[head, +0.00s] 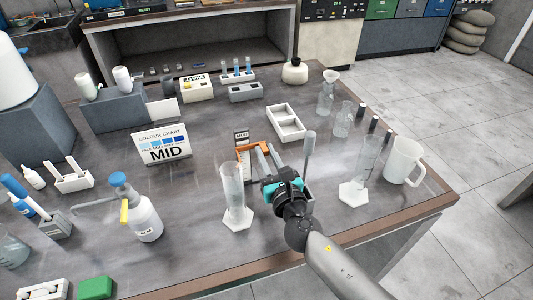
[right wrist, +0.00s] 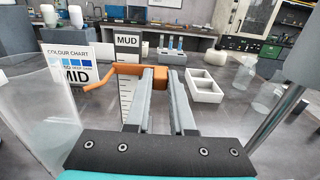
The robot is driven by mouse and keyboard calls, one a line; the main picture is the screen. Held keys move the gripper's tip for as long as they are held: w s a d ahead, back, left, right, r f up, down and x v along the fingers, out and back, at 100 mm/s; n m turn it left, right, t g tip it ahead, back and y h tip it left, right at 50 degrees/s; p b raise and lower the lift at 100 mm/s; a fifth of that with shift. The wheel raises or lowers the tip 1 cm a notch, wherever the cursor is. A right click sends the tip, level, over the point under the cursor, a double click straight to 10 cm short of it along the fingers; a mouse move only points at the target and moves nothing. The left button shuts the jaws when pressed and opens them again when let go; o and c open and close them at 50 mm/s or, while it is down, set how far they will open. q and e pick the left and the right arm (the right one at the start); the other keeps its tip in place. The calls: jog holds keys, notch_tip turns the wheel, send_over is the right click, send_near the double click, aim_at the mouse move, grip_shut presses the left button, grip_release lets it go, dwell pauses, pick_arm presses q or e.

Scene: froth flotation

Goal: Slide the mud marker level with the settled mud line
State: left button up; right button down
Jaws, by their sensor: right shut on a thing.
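The mud marker is an orange slider (head: 245,149) with a bent pointer arm, on an upright white scale (head: 241,137) headed "MUD". In the right wrist view the orange marker (right wrist: 128,69) crosses the scale (right wrist: 126,92) near its top, just below the label. My right gripper (head: 263,163) is shut on the marker's orange block, which shows between the fingertips (right wrist: 160,72). A clear measuring cylinder (head: 232,178) on a white hexagonal foot stands beside the scale, toward the front. I cannot make out a mud line in it. My left gripper is not in view.
A grey rod (head: 309,150) stands just right of my right gripper. A second cylinder (head: 365,165) and a white jug (head: 404,160) stand farther right. The white tray (head: 286,122) lies behind.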

jog(key=shift+f, duration=0.1)
dwell(0.8)
notch_tip(320, 180, down, 6)
jog(key=b, duration=0.6)
jog(key=shift+f, duration=0.25)
jog(key=c, duration=0.8)
grip_release()
jog(key=shift+r, duration=0.1)
jog(key=shift+o, duration=0.2)
jog(key=shift+s, duration=0.1)
jog(key=v, duration=1.3)
jog(key=shift+s+d, duration=0.1)
jog(key=shift+s, duration=0.1)
jog(key=shift+b+v, duration=0.35)
jog(key=shift+v, duration=0.45)
